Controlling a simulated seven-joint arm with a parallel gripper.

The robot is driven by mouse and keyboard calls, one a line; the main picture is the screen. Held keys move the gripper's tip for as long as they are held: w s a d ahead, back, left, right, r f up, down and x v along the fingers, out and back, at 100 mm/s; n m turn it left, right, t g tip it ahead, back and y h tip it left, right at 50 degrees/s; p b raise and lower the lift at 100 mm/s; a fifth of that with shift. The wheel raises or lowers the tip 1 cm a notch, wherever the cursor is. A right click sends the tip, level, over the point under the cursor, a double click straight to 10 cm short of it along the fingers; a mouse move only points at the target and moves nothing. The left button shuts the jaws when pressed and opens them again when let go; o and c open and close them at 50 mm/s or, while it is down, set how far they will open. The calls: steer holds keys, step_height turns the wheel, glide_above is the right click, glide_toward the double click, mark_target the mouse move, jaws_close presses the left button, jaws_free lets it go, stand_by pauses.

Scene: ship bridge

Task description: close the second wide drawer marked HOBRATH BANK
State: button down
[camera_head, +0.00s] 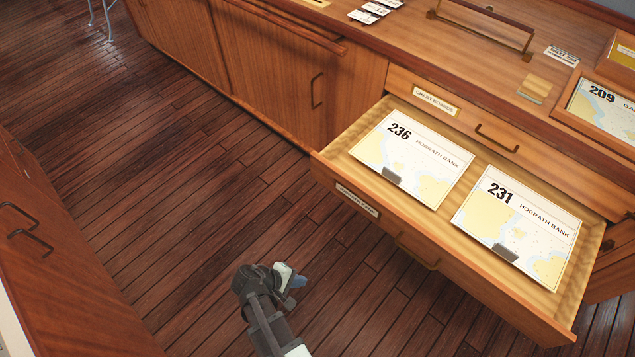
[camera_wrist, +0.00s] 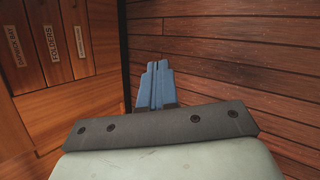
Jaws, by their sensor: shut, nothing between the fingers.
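The wide drawer (camera_head: 455,277) stands pulled out from the wooden cabinet, below a shut drawer marked CHART BOARDS (camera_head: 433,101). A label (camera_head: 357,199) on its front is too small to read surely. A dark handle (camera_head: 418,252) is on the front. Inside lie chart board 236 (camera_head: 410,160) and chart board 231 (camera_head: 515,225), both printed HOBRATH BANK. My gripper (camera_head: 296,281) is in front of the drawer, to the left of and below its front in the picture, apart from it. In the wrist view its blue fingers (camera_wrist: 157,88) are together and empty.
The cabinet top holds a long rail handle (camera_head: 480,30), small cards (camera_head: 370,12) and a framed board marked 209 (camera_head: 605,105). A cabinet with handles (camera_head: 25,230) stands at the left. The wooden floor (camera_head: 200,190) between is clear. Upright labelled panels (camera_wrist: 50,42) show in the wrist view.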

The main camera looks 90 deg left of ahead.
mark_target(325, 177)
steer(key=s+a+r+n+t+y, duration=0.3)
steer(key=a+r+n+t+y, duration=0.2)
steer(key=a+r+n+y, duration=0.8)
steer(key=w+a+r+n+h, duration=0.1)
steer(key=w+a, duration=0.2)
steer(key=w+a+n+h, duration=0.1)
steer(key=w+a, duration=0.2)
steer(key=a, duration=0.1)
steer(key=w+a+r+n, duration=0.1)
steer(key=w+a, duration=0.3)
steer(key=shift+r+n+h, duration=0.3)
steer(key=shift+r+h, duration=0.05)
steer(key=shift+h, duration=0.05)
